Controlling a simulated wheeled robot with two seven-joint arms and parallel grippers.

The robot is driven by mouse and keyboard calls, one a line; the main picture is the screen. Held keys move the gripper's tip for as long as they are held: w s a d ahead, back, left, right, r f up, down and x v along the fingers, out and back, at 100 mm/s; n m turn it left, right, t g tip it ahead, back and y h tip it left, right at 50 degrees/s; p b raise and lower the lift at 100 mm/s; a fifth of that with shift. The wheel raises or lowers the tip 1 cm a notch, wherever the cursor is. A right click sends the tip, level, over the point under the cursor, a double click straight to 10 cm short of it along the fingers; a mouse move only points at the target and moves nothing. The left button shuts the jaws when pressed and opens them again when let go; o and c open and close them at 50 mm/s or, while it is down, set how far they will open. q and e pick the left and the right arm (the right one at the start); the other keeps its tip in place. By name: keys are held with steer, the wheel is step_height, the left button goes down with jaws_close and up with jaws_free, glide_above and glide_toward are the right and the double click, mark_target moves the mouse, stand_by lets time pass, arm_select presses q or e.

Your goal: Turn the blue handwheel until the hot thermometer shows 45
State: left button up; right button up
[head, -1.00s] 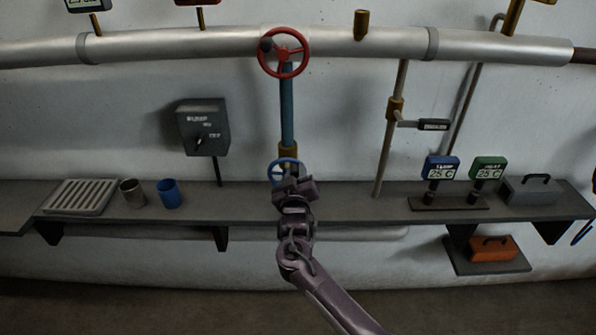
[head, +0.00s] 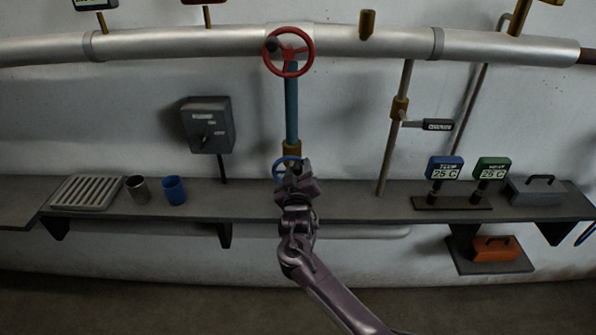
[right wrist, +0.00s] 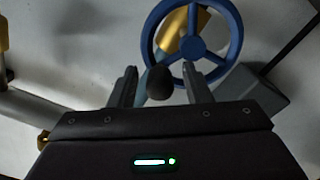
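The blue handwheel (head: 283,163) is low on the blue vertical pipe, just above the shelf, partly hidden by my right gripper (head: 301,172). In the right wrist view the handwheel (right wrist: 234,37) fills the top middle. My right gripper (right wrist: 160,84) is open there, with a dark round knob (right wrist: 160,83) between its fingers and a gap showing on each side. A red-framed gauge (head: 205,2) and another gauge at the top left are cut off by the picture edge, so I cannot read them or tell which is hot. My left gripper is out of view.
A red handwheel (head: 304,56) sits above on the silver pipe (head: 190,44). On the shelf (head: 345,207) stand a grate, a metal cup, a blue cup (head: 174,190), blue and green displays (head: 445,168) reading about 25 C, and a grey box. A switch box (head: 208,124) hangs on the wall.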

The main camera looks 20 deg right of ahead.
steer(key=shift+s+a+f, duration=0.1)
steer(key=shift+s+a, duration=0.05)
steer(key=shift+s, duration=0.35)
steer(key=b+v, duration=0.1)
steer(key=v, duration=0.5)
steer(key=shift+s+b, duration=0.35)
steer(key=shift+a, duration=0.1)
